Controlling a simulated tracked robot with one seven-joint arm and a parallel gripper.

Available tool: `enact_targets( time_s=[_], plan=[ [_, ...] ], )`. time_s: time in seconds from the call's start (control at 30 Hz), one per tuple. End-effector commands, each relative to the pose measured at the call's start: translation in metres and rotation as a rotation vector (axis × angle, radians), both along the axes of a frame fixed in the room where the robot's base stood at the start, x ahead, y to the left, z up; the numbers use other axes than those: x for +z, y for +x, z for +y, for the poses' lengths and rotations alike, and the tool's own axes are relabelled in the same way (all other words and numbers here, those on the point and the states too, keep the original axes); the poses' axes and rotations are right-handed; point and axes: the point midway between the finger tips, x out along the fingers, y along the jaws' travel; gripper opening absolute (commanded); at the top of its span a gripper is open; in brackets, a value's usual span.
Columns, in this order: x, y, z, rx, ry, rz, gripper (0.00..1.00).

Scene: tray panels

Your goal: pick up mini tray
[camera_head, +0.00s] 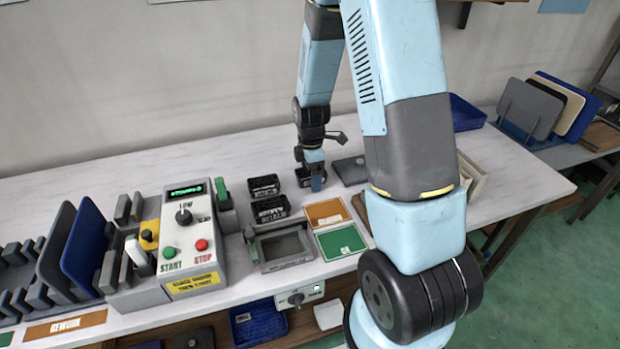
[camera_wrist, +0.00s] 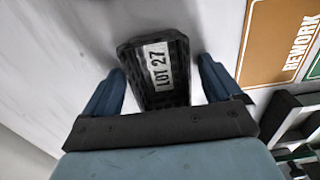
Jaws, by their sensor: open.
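A small black mini tray (camera_wrist: 180,75) with a white label reading LOT 27 lies on the white tabletop in the wrist view. My gripper (camera_wrist: 160,66) is open, with one blue finger on each side of the tray. A gap shows between each finger and the tray. The tray's near end is hidden behind the gripper's dark bar. In the head view my gripper (camera_head: 311,181) is low over the table, and the tray there is mostly hidden. Two more small black trays, a rear one (camera_head: 264,186) and a front one (camera_head: 271,208), stand to its left.
An orange REWORK card (camera_head: 327,212) and a green card (camera_head: 341,241) lie in front of my gripper. A grey frame (camera_head: 282,264) and a control box (camera_head: 187,238) stand to the left. A dark grey plate (camera_head: 350,170) lies to the right.

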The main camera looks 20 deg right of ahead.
Motion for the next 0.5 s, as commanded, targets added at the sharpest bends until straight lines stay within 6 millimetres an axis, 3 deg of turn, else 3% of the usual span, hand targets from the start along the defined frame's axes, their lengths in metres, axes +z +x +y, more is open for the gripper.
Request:
enact_targets(
  time_s=[0.07, 0.5],
  plan=[
    [-0.0011, -0.0001, -0.0002, 0.000, 0.000, 0.000, 0.92],
    [-0.0010, -0.0002, -0.0003, -0.001, 0.000, 0.000, 0.50]
  ],
)
